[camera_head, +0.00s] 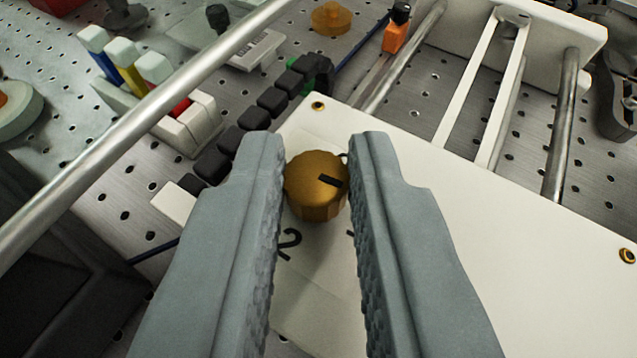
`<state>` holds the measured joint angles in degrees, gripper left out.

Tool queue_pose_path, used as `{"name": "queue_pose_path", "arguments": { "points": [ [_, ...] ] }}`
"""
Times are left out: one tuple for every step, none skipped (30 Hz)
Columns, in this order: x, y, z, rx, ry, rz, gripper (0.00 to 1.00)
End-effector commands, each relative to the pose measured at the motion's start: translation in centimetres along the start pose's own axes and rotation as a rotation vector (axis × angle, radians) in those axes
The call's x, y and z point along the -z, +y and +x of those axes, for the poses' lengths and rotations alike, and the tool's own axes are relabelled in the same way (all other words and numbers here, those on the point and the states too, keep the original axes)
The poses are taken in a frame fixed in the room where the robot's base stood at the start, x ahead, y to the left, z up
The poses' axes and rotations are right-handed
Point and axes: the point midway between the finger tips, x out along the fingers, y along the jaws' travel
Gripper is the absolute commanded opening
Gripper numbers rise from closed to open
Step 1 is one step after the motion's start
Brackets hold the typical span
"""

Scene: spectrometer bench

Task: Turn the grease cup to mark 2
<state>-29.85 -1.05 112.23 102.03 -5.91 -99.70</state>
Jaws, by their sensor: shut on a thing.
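The grease cup (315,190) is a brass-coloured, faceted knob with a black line on its top. It stands on a white plate (480,235). The black line runs from near the middle of the top toward the right finger. A black mark "2" (289,243) is printed on the plate below and left of the cup. Part of another mark shows beside the right finger, mostly hidden. My gripper (314,165) has one grey ridged finger on each side of the cup and is shut on it.
A metal rod (140,120) crosses the upper left. A black segmented chain (255,118) runs behind the left finger. A white rack with coloured vials (150,85) stands at upper left. Rods and a white frame (485,85) rise at upper right. The bench is perforated metal.

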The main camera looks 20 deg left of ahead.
Motion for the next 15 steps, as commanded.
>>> {"name": "queue_pose_path", "arguments": {
  "points": [
    [-0.14, -0.02, 0.00, 0.000, -0.002, 0.000, 0.00],
    [-0.17, -0.02, 0.00, -0.001, -0.003, 0.000, 0.00],
    [-0.20, -0.02, 0.01, -0.001, -0.003, 0.000, 0.00],
    [-0.22, -0.01, 0.02, -0.001, -0.003, 0.000, 0.00],
    [-0.24, -0.01, 0.02, 0.000, -0.003, 0.000, 0.00],
    [-0.27, -0.01, 0.03, 0.000, -0.004, 0.000, 0.00],
    [-0.29, -0.01, 0.04, -0.001, -0.004, 0.000, 0.00],
    [-0.31, -0.01, 0.05, 0.000, -0.004, 0.000, 0.00],
    [-0.33, -0.01, 0.06, 0.000, -0.005, 0.000, 0.23],
    [-0.35, 0.00, 0.06, -0.001, -0.005, 0.000, 0.29],
    [-0.35, 0.00, 0.06, -0.001, -0.005, 0.000, 0.34],
    [-0.33, 0.00, 0.06, 0.000, -0.005, 0.000, 0.39],
    [-0.32, 0.00, 0.06, 0.000, -0.005, 0.000, 0.39],
    [-0.31, 0.00, 0.06, 0.000, -0.004, 0.000, 0.39],
    [-0.30, 0.00, 0.06, 0.000, -0.004, 0.000, 0.39]
  ]
}}
